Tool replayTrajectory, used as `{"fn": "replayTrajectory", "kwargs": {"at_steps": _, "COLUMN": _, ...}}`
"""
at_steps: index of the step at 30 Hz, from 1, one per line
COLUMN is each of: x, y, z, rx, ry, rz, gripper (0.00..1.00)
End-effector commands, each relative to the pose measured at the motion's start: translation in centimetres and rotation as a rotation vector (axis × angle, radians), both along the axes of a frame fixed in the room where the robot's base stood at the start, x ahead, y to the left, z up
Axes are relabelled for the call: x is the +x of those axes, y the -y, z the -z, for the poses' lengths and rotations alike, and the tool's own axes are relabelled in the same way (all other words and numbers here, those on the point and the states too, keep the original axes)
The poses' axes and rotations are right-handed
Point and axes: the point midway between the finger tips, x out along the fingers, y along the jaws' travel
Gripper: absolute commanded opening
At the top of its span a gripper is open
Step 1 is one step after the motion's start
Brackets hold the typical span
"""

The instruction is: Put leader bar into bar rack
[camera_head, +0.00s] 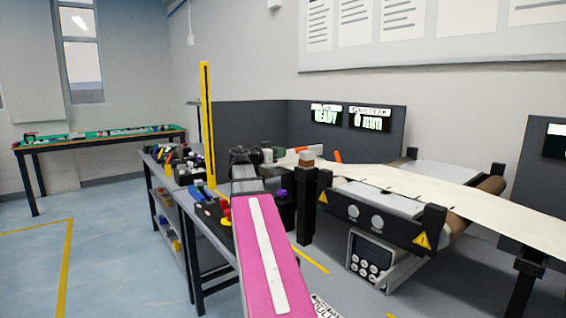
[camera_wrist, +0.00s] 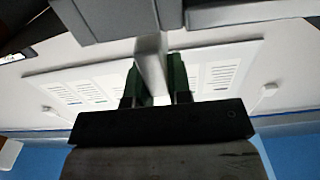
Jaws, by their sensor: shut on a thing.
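In the wrist view my gripper (camera_wrist: 156,78) has its dark green fingers shut on a pale grey bar, which I take to be the leader bar (camera_wrist: 150,62). The bar runs up between the fingers toward the top edge. In the head view my pink arm reaches forward over the workbench, and the gripper end is small and partly hidden there. I cannot make out the held bar clearly in that view. I cannot tell for sure which thing is the bar rack.
A workbench (camera_head: 222,238) with tools and coloured parts stands left of my arm. A tall yellow slotted post (camera_head: 206,125) rises from it. At right is a conveyor machine (camera_head: 378,222) with a cream web (camera_head: 430,188) and dark posts. Open blue floor (camera_head: 110,250) lies at left.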

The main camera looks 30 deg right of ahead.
Motion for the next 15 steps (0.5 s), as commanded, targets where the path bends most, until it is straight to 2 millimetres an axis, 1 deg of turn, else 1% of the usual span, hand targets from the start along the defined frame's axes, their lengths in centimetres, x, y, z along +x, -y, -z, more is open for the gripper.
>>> {"fn": "replayTrajectory", "kwargs": {"at_steps": 9, "x": 0.0, "y": -0.6, "z": 3.3, "rx": 0.001, "ry": -0.002, "rz": 0.007, "gripper": 0.00}}
{"fn": "replayTrajectory", "kwargs": {"at_steps": 15, "x": 0.0, "y": -0.6, "z": 3.5, "rx": 0.003, "ry": 0.001, "rz": 0.008, "gripper": 0.00}}
